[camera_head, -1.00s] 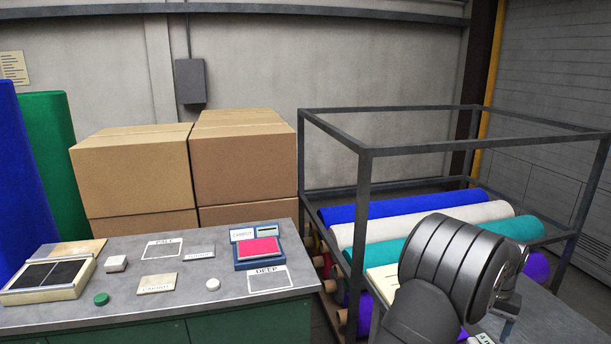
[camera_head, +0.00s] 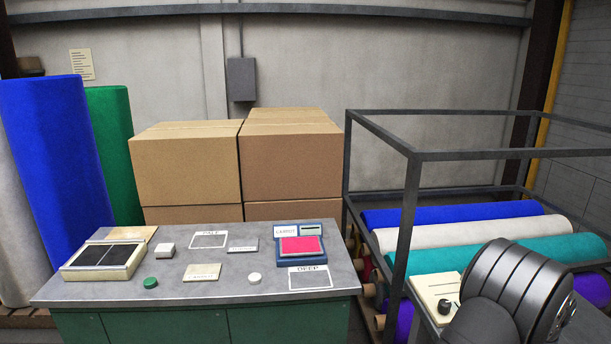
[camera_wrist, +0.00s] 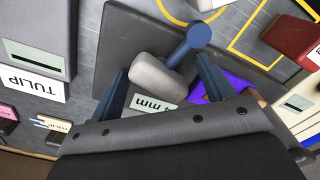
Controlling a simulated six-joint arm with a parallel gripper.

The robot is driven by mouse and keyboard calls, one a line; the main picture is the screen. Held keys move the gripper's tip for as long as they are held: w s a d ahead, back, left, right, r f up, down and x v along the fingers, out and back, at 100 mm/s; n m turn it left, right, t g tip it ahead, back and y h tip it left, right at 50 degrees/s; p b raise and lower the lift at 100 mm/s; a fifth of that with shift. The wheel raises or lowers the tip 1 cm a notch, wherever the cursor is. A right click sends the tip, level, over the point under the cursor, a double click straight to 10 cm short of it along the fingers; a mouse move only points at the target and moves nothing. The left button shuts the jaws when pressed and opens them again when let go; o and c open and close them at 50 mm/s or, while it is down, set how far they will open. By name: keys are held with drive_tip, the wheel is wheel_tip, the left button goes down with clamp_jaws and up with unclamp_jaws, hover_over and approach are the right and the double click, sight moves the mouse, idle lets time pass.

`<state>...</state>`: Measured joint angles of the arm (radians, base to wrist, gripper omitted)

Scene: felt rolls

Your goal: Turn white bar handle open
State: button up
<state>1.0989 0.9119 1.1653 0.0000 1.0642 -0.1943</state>
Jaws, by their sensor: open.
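The white bar handle (camera_wrist: 158,77) shows in the wrist view as a pale rounded bar at the end of a dark blue arm with a round hub (camera_wrist: 200,34). It is set on a dark grey plate (camera_wrist: 125,45). My gripper (camera_wrist: 163,64) is open, with one dark blue finger on each side of the bar. I cannot tell whether either finger touches it. In the head view my dark wrist is at the lower right; the fingers and the handle are hidden there.
In the wrist view, a red block (camera_wrist: 292,38) is at the upper right and a TULIP label (camera_wrist: 35,84) at the left. In the head view, a metal rack (camera_head: 408,210) holds felt rolls beside a workbench (camera_head: 130,293) with small items.

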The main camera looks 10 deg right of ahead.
drive_tip(key=c, duration=1.3)
drive_tip(key=shift+c, duration=0.2)
drive_tip(key=n, duration=0.3)
drive_tip(key=shift+s, duration=0.1)
drive_tip(key=o, duration=1)
drive_tip(key=shift+r, duration=0.1)
drive_tip(key=shift+r, duration=2.4)
